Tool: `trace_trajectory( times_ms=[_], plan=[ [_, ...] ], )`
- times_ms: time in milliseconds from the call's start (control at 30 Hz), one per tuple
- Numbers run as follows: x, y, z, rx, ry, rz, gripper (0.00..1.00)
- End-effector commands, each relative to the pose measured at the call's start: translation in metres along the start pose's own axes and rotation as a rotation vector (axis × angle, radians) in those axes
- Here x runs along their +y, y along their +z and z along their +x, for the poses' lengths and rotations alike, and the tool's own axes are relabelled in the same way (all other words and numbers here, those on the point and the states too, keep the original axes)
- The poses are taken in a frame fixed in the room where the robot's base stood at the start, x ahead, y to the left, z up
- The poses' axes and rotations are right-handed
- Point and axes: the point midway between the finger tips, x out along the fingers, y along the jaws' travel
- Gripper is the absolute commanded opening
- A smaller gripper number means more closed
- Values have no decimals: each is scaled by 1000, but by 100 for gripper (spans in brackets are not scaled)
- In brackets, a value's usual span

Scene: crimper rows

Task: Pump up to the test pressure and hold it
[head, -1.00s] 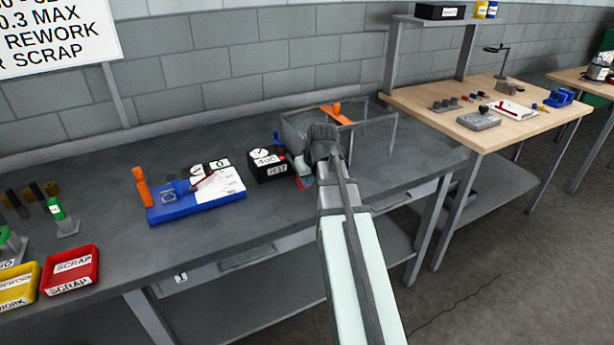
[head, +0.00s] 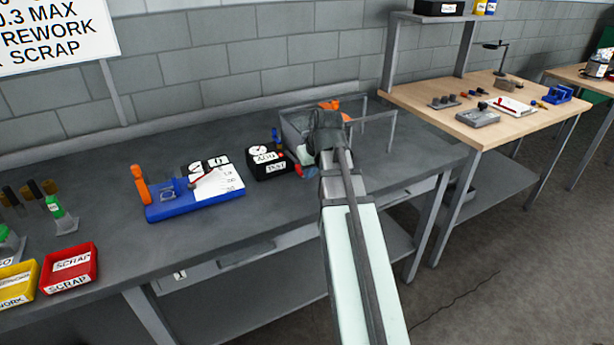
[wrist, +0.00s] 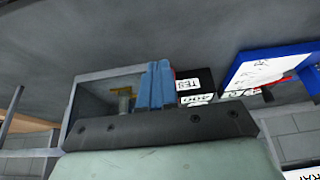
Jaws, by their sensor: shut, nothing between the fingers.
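The black gauge box (head: 268,163) marked TEST stands on the grey bench, with a round white dial and a number label. A clear-walled enclosure (head: 291,128) with a grey frame stands right of it. An orange part (head: 329,105) shows at its back, partly hidden by my arm. In the wrist view, the blue fingers of my gripper (wrist: 157,66) are closed together and empty. They overlap the side of the enclosure (wrist: 73,100) and lie beside the gauge box (wrist: 195,78); contact cannot be told. A small yellowish fitting (wrist: 121,91) shows inside the enclosure.
A blue fixture (head: 195,207) with an orange handle and white scale sits left of the gauge. Red (head: 69,268) and yellow (head: 18,283) bins stand at far left. A wooden table (head: 455,112) with small parts stands right. Bare bench lies before the gauge.

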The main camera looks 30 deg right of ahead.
Motion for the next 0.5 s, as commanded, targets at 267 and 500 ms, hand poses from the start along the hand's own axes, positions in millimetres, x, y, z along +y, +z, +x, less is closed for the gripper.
trace_trajectory(
  times_ms=[267, 500],
  plan=[
    [0, 16, -42, 4, 1, 1, 0],
    [0, 27, -72, 4, 1, 1, 0]
  ],
)
